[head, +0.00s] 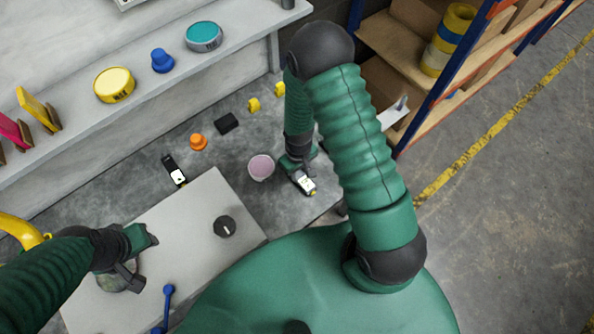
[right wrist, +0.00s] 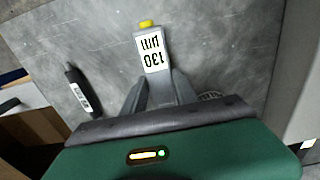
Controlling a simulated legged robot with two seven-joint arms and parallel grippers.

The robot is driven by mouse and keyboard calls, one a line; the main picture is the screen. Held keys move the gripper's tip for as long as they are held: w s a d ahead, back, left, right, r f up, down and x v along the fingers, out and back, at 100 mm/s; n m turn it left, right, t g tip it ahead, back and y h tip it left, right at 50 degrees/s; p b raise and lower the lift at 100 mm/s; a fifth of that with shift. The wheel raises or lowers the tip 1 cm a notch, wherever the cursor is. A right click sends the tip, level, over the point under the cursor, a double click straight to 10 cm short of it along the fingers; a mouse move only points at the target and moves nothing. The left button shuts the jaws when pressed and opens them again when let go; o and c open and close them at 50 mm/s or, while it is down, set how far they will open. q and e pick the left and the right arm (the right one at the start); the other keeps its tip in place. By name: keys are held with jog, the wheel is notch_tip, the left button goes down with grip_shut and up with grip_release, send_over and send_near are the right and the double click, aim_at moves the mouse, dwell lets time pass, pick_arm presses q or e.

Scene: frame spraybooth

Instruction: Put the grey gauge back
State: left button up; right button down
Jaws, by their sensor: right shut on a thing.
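The grey gauge (right wrist: 153,62) has a white face reading 130 µm and a yellow tip. It sits between the fingers of my right gripper (right wrist: 160,92), which is shut on it. In the head view the gauge (head: 305,184) shows at the end of my right gripper (head: 298,172), low over the dark grey bench, right of a pink-lilac cup (head: 261,167). Whether it touches the bench is hard to tell. A black gauge-like tool (head: 174,170) with a white face lies farther left. My left gripper (head: 146,258) has its fingers apart near a dull round container (head: 115,280).
An orange knob (head: 198,142), a black block (head: 226,123) and small yellow pieces (head: 253,104) lie on the bench. A light board (head: 185,225) carries a black dial (head: 225,226). A pale shelf (head: 140,85) runs behind. A rack (head: 400,45) stands right.

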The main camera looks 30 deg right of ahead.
jog(key=shift+d+f, duration=0.4)
jog(key=shift+f, duration=0.05)
jog(key=shift+a+f+b, duration=0.1)
jog(key=shift+a+b, duration=0.25)
jog(key=c, duration=1.2)
grip_release()
jog(key=o, duration=0.3)
pick_arm(q)
jog(key=shift+d+f, duration=0.3)
jog(key=shift+d, duration=0.1)
pick_arm(e)
jog(key=shift+d+f, duration=0.1)
jog(key=shift+d, duration=0.1)
pick_arm(q)
jog(key=w+p+v, duration=0.2)
jog(key=p+v, duration=0.8)
jog(key=p, duration=0.1)
jog(key=shift+w+r, duration=0.15)
jog(key=shift+r, duration=0.45)
pick_arm(e)
jog(key=s+a+r+t, duration=0.1)
jog(key=s+a+r, duration=0.1)
jog(key=r, duration=1.4)
jog(key=s+a+r+m+t, duration=0.1)
jog(key=s+a+r, duration=0.1)
jog(key=r, duration=1.5)
jog(key=shift+a+r+t, duration=0.2)
jog(key=shift+a+t, duration=0.1)
